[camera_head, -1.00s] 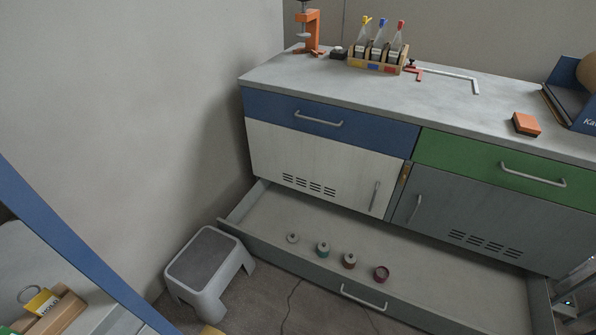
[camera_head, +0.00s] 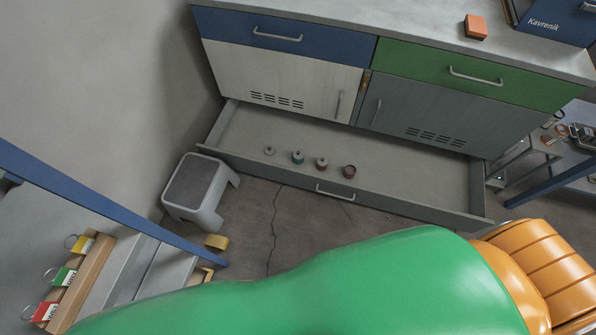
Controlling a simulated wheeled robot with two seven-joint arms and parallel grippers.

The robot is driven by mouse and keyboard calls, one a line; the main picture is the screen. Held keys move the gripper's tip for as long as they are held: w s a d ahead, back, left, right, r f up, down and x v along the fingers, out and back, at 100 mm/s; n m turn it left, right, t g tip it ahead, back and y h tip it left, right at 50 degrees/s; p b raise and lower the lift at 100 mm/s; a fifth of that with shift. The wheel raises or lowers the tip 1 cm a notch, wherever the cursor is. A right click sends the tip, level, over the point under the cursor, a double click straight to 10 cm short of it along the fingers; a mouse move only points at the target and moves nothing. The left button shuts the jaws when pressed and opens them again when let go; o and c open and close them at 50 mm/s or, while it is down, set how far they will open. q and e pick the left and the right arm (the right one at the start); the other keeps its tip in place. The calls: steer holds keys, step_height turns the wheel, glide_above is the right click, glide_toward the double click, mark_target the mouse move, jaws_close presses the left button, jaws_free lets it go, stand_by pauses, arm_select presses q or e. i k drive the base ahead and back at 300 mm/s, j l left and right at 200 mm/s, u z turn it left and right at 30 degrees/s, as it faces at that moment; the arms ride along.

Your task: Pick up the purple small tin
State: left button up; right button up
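Several small tins stand in a row inside the open bottom drawer (camera_head: 410,190), under the bench. None is clearly purple at this size, so I cannot tell which is the purple small tin. Neither of my grippers is in view.
A grey step stool (camera_head: 195,190) stands left of the drawer, with a yellow tape roll (camera_head: 216,242) on the floor. A bench holding tagged rings is at lower left. An orange block (camera_head: 475,27) lies on the worktop. A large green and orange shape hides the bottom.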

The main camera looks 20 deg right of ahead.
mark_target(349, 173)
steer(key=z, duration=1.2)
steer(key=i+l+u, duration=0.2)
steer(key=l+u, duration=0.3)
steer(key=j, duration=0.1)
